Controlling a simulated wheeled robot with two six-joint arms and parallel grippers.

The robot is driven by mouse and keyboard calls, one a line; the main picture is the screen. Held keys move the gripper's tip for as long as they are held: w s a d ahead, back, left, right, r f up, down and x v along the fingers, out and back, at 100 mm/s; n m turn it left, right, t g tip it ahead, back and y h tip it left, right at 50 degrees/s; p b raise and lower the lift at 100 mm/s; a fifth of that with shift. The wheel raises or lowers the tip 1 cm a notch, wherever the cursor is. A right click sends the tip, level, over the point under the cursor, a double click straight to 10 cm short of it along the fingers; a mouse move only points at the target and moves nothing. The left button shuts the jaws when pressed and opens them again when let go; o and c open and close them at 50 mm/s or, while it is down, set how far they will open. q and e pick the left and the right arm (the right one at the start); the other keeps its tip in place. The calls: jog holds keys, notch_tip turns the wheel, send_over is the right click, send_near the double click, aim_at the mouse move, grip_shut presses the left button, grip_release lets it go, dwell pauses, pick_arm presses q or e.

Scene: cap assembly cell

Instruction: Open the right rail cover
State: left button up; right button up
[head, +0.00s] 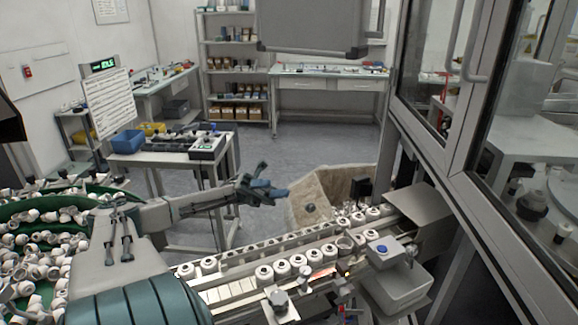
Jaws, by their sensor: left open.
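The rail (215,287) runs from the lower middle up to the right, with several white caps (264,274) in rows along it. A grey sloped metal housing (420,205) sits over its right end; it looks like the right rail cover, though I cannot be sure. It appears lowered, and its underside is hidden. My left gripper (268,190) is open and empty, in the air behind and above the rail, left of the housing and apart from it. My right gripper is not in view.
A grey box with a blue button (382,249) stands in front of the housing. A glazed machine frame (455,150) closes off the right. A cardboard bin (310,209) is behind the rail. A green bin of loose caps (95,192) lies at left. Open floor (300,150) lies behind.

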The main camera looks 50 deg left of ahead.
pick_arm(q)
jog(key=shift+s+a+b, duration=0.1)
jog(key=shift+a+b, duration=0.35)
jog(key=shift+a, duration=1.2)
